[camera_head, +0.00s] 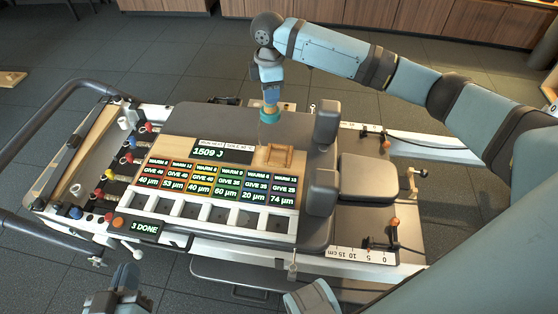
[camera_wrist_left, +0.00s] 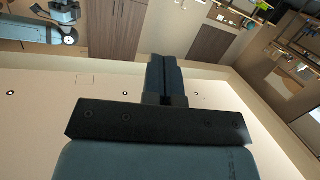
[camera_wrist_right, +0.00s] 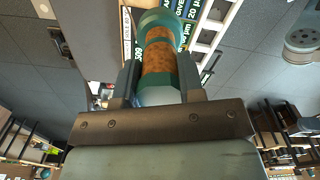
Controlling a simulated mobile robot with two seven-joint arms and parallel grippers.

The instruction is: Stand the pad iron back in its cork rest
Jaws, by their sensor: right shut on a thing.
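My right gripper (camera_head: 269,86) points down over the back of the board and is shut on the pad iron (camera_head: 270,113). In the right wrist view the pad iron (camera_wrist_right: 160,62) is a teal cylinder with an orange-brown cork-like band, between the fingers of the right gripper (camera_wrist_right: 158,88). A small tan block that looks like the cork rest (camera_head: 273,156) sits on the board, just below the iron in the head view. The iron is apart from it. My left gripper (camera_head: 122,282) is low at the left; its fingers (camera_wrist_left: 165,75) are together and empty.
Padded shoulder blocks (camera_head: 327,122) stand close on the right. Coloured knobs and springs (camera_head: 125,160) fill the left end.

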